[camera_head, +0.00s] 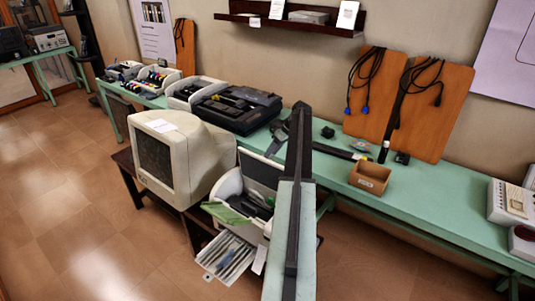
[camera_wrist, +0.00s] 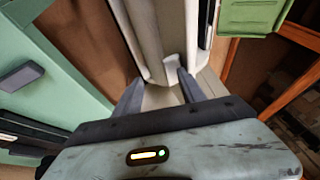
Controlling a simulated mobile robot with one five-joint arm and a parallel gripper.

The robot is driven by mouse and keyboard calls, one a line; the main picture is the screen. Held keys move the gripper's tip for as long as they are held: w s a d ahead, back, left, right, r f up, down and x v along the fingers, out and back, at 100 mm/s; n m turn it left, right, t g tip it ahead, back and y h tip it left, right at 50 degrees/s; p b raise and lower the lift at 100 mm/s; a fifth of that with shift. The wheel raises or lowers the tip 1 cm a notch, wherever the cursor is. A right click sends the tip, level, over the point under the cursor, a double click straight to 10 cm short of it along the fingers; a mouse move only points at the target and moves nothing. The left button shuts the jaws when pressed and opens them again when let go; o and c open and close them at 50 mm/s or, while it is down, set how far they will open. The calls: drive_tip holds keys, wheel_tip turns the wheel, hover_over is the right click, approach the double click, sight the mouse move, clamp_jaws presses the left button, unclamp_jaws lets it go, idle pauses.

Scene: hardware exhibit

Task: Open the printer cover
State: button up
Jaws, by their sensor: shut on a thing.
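The white printer (camera_head: 228,187) sits low beside the green bench, with a dark interior and a green flap (camera_head: 225,213) showing at its front. Its pale cover (camera_head: 262,168) stands raised at a steep tilt, partly hidden by my arm. In the wrist view, my gripper (camera_wrist: 160,88) has its two dark fingers on either side of a pale edge of the cover (camera_wrist: 157,50) and is shut on it. The green flap (camera_wrist: 250,15) shows at the upper right there. My arm hides the fingers in the head view.
A beige CRT monitor (camera_head: 178,158) stands left of the printer on a dark low table. A printed sheet tray (camera_head: 228,258) sticks out in front. The green bench (camera_head: 430,195) carries a cardboard box (camera_head: 369,178) and a black device (camera_head: 236,108). Floor at left is clear.

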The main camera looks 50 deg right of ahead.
drive_tip(key=s+d+p, duration=0.1)
drive_tip(key=d, duration=0.1)
drive_tip(key=s+d+r+p, duration=0.1)
drive_tip(key=d, duration=0.1)
drive_tip(key=shift+s+d+r, duration=0.1)
drive_tip(key=shift+s+r, duration=0.05)
drive_tip(key=shift+s, duration=0.05)
drive_tip(key=shift+r, duration=0.1)
drive_tip(key=p+v, duration=0.6)
drive_tip(key=v, duration=0.1)
drive_tip(key=shift+d+r+p, duration=0.15)
drive_tip(key=shift+r+p, duration=0.15)
drive_tip(key=shift+p, duration=0.1)
